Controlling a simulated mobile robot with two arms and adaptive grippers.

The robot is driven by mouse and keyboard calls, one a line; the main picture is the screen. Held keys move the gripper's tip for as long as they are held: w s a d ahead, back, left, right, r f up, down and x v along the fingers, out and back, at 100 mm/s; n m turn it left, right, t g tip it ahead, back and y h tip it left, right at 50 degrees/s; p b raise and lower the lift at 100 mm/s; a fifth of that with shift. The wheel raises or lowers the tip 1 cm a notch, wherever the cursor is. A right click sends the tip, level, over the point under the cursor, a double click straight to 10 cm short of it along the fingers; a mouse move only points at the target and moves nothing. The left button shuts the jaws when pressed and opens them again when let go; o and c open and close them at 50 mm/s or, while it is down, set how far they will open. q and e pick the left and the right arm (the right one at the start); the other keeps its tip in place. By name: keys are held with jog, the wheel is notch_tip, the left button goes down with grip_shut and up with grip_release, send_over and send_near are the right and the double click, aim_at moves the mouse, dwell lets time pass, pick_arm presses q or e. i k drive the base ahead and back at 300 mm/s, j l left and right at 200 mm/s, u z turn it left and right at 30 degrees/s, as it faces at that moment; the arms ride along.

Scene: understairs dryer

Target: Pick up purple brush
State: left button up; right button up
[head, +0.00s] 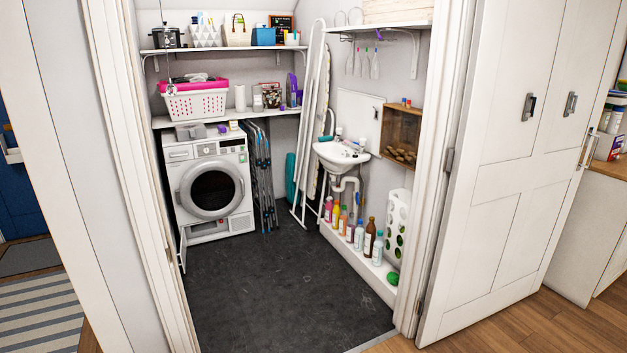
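I cannot pick out a purple brush for certain. A small purple item (222,128) lies on top of the white washing machine (208,187), too small to make out. Another small purple piece (380,36) shows under the upper right shelf (385,27), by several hanging pale tools or bottles (362,66). A taller purple object (291,90) stands at the right end of the middle shelf (220,118). Neither of my grippers is in view.
The dark floor (270,290) inside the closet is clear. An open white door (510,170) stands at the right of the doorway. Several bottles (369,238) line a low ledge under the sink (341,157). An ironing board (317,110) and a folded rack (262,175) lean at the back.

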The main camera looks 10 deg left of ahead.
aim_at(222, 131)
jog(key=i, duration=0.75)
jog(key=i+l+u, duration=0.1)
jog(key=i, duration=0.65)
jog(key=i+l+u, duration=0.1)
jog(key=i, duration=0.7)
jog(key=i+j+u, duration=0.1)
jog(key=i+u, duration=0.25)
jog(key=i, duration=0.15)
jog(key=i+l+u, duration=0.1)
jog(key=i+u, duration=0.25)
jog(key=i, duration=0.2)
jog(key=i+l+u, duration=0.2)
jog(key=i+u, duration=0.15)
jog(key=i, duration=0.15)
jog(key=i+l+u, duration=0.4)
jog(key=i+j, duration=0.1)
